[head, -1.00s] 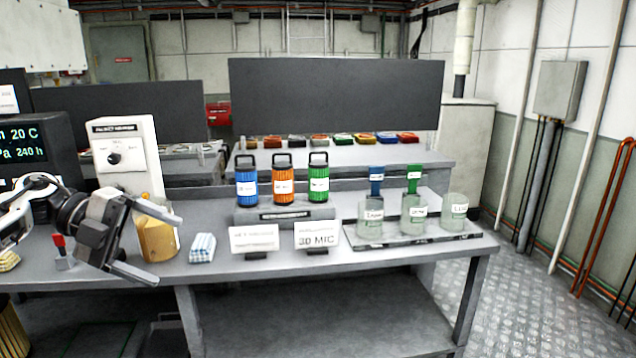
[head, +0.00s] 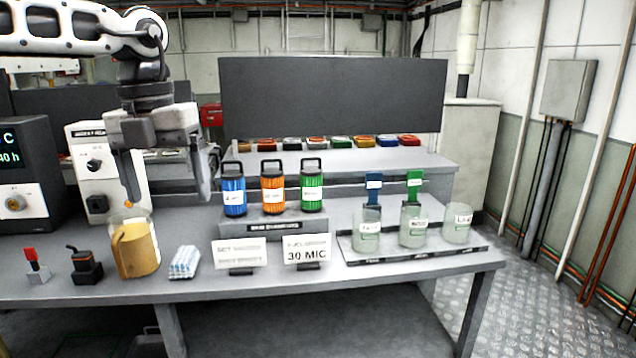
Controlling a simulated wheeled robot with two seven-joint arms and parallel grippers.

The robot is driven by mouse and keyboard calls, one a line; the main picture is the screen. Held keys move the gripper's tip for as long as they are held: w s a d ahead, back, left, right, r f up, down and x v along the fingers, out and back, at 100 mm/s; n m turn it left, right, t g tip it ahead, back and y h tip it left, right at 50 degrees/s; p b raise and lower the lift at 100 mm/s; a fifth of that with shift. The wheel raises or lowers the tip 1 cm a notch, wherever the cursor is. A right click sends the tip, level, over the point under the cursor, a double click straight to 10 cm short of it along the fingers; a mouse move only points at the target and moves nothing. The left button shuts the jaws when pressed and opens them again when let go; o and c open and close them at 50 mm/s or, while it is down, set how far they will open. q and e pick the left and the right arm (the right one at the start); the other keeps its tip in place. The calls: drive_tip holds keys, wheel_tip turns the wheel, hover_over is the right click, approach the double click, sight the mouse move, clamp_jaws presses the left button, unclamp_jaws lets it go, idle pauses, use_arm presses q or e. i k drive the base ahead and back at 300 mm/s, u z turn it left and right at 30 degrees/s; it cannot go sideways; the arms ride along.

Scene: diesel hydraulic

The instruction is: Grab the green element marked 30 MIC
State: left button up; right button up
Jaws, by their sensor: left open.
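The green filter element (head: 312,191) stands upright at the right end of a grey stand (head: 258,228), with a black loop handle on top and a white label too small to read. An orange element (head: 273,195) and a blue element (head: 234,196) stand to its left. A white card reading "30 MIC" (head: 306,251) stands in front of the stand. My left gripper (head: 168,200) is open and empty, pointing down above the bench, left of the blue element and just above and behind the jug. My right gripper is not in view.
An amber-filled jug (head: 136,248) stands below my left gripper. Another white card (head: 239,253) stands left of the 30 MIC card. Glass beakers (head: 413,227) stand on a dark tray (head: 436,253) at right.

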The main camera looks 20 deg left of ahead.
sight(311, 176)
drive_tip(key=i, duration=1.7)
